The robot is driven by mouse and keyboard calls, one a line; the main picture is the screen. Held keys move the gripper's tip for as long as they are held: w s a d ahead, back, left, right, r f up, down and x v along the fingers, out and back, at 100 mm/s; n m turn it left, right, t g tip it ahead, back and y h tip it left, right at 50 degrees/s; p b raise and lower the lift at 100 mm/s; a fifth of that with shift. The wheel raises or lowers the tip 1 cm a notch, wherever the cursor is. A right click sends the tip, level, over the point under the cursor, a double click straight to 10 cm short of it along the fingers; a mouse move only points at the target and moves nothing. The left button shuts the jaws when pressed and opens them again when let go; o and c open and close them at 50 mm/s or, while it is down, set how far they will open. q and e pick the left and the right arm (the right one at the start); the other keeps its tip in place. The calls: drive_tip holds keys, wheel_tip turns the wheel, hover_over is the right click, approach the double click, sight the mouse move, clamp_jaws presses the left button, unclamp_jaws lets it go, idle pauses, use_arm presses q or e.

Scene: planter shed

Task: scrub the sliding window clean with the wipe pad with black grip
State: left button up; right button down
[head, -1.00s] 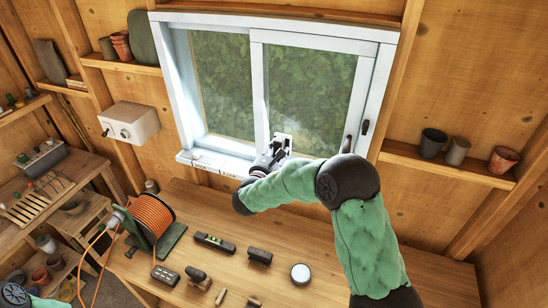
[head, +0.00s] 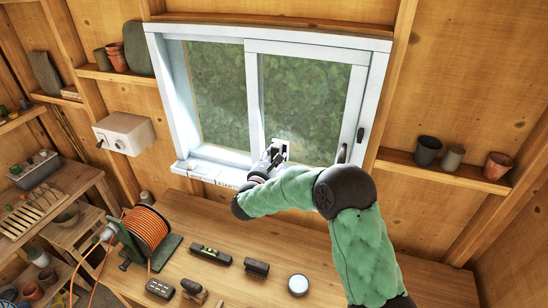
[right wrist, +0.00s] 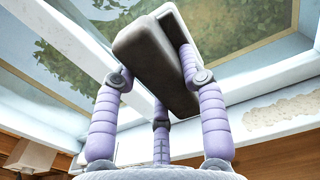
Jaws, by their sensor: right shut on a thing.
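The sliding window (head: 250,100) has a white frame and two panes with green foliage behind. Pale haze shows in parts of the glass. My right gripper (head: 275,155) is at the lower left corner of the right pane, beside the middle upright. It is shut on the wipe pad (head: 280,146). In the right wrist view, my right gripper's purple fingers (right wrist: 156,85) clasp the pad's black grip (right wrist: 148,58), with the pale pad (right wrist: 178,28) beyond it, close to the glass. I cannot tell whether it touches. My left gripper is out of view.
The wooden bench (head: 235,290) below holds an orange cable reel (head: 147,228), a level (head: 210,255), a dark brush (head: 256,269) and a round tin (head: 298,285). Pots stand on the right shelf (head: 440,172). A white box (head: 124,132) hangs left of the window.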

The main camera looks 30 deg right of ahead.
drive_tip(key=shift+b+x, duration=0.4)
drive_tip(key=shift+x, duration=0.65)
idle(0.4)
drive_tip(key=s+d, duration=0.1)
drive_tip(key=s+d+b, duration=0.1)
drive_tip(key=s, duration=0.1)
drive_tip(key=shift+b, duration=0.3)
drive_tip(key=shift+d, duration=0.2)
drive_tip(key=shift+s+d+b, duration=0.85)
drive_tip(key=shift+s+d, duration=0.25)
drive_tip(key=shift+s, duration=0.1)
